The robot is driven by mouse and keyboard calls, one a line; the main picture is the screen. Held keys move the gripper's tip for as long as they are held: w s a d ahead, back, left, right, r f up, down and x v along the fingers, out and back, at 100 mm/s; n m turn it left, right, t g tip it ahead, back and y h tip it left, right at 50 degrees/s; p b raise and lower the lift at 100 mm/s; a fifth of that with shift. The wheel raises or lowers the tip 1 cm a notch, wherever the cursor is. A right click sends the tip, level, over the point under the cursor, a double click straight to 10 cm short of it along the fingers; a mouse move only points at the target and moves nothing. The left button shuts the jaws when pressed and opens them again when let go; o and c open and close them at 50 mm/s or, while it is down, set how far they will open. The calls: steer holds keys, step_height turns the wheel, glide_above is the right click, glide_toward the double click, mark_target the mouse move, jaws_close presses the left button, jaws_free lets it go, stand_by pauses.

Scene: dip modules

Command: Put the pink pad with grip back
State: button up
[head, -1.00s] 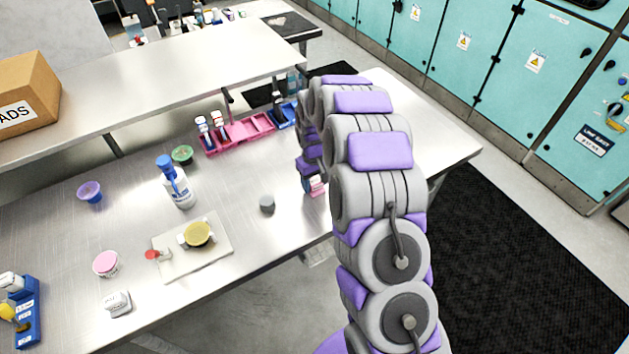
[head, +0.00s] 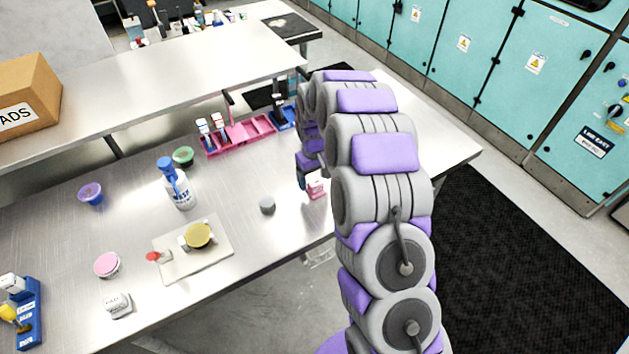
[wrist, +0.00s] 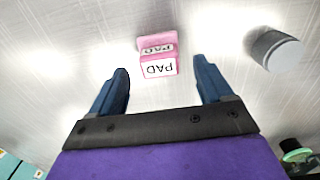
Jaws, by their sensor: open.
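The pink pad with grip (head: 316,188) stands on the metal table, left of my arm in the head view. In the wrist view the pad (wrist: 158,66) shows a white face lettered "PAD" and a pink body. My gripper (wrist: 161,76) is open, with one blue finger to each side of the pad's line and the pad just beyond the fingertips, apart from both. In the head view the gripper is mostly hidden behind my arm.
A small grey cylinder (head: 267,205) stands left of the pad. A blue rack (head: 285,117) adjoins the pink one.

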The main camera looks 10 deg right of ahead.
mark_target(314, 181)
step_height(314, 181, up, 10)
steer(key=p, duration=0.1)
steer(key=shift+f, duration=0.25)
steer(key=s+r+m, duration=0.1)
steer(key=s+r, duration=0.5)
steer(key=s, duration=0.5)
steer(key=s+r, duration=0.6)
steer(key=s, duration=0.5)
steer(key=s+m+g, duration=0.1)
steer(key=s+m, duration=0.1)
steer(key=s, duration=1.8)
steer(key=shift+s+m+g, duration=0.3)
steer(key=shift+s, duration=0.05)
steer(key=shift+d+f+b, duration=0.1)
steer(key=shift+f+b, duration=0.25)
steer(key=shift+f, duration=0.05)
